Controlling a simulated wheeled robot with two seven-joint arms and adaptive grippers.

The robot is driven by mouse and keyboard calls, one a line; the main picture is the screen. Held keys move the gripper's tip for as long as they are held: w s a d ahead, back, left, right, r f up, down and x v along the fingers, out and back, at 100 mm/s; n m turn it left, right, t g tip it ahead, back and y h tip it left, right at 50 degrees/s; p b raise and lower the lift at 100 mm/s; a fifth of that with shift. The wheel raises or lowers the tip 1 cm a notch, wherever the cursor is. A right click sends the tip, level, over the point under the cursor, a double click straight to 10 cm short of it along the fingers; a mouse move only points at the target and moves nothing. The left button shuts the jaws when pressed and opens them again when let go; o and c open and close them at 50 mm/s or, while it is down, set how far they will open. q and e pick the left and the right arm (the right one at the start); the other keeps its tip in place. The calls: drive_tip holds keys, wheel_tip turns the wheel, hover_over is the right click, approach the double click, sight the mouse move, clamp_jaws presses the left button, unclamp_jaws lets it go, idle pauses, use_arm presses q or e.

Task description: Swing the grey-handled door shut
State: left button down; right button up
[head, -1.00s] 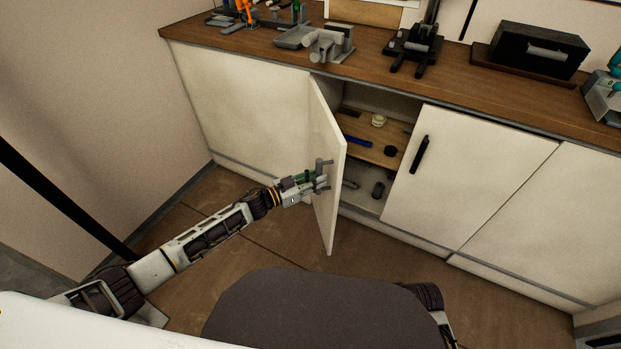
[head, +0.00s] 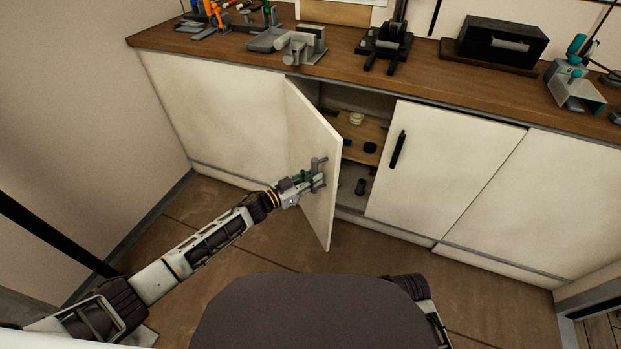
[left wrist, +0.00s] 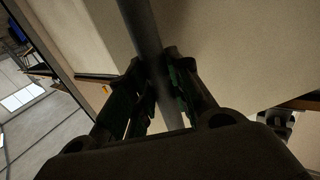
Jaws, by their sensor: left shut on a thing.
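The grey-handled door (head: 309,140) is a cream cupboard door standing open in the head view, swung out from its hinge side at the left of the opening. Its grey handle (head: 319,164) is near the free edge. My left gripper (head: 312,182) is shut on the handle. In the left wrist view the grey bar of the handle (left wrist: 143,32) runs between the fingers (left wrist: 158,90). The open cupboard behind shows a wooden shelf (head: 357,131) with small items. My right gripper is not seen.
A cream door with a black handle (head: 398,150) is shut to the right of the opening. The wooden worktop (head: 345,67) above carries tools and a black box (head: 494,43). The brown floor (head: 265,238) in front of the open door is clear.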

sight(327, 174)
use_arm(q)
drive_tip(key=shift+s+d+f, duration=0.1)
drive_tip(key=shift+s+d, duration=0.05)
drive_tip(key=shift+d, duration=0.05)
drive_tip(key=shift+s+d+b+x, duration=0.1)
drive_tip(key=shift+s+b+x, duration=0.05)
drive_tip(key=shift+x, duration=0.95)
drive_tip(key=shift+s+d+b+x, duration=0.1)
drive_tip(key=shift+s+b+x, duration=0.05)
drive_tip(key=shift+x, duration=1)
drive_tip(key=shift+s+d+b+x, duration=0.15)
drive_tip(key=shift+b+x, duration=0.15)
drive_tip(key=shift+x, duration=0.85)
drive_tip(key=shift+s+d+b+x, duration=0.15)
drive_tip(key=shift+b+x, duration=0.1)
drive_tip(key=shift+x, duration=0.85)
drive_tip(key=b+x, duration=0.5)
drive_tip(key=x, duration=0.4)
drive_tip(key=shift+w+a, duration=0.2)
drive_tip(key=shift+w, duration=0.1)
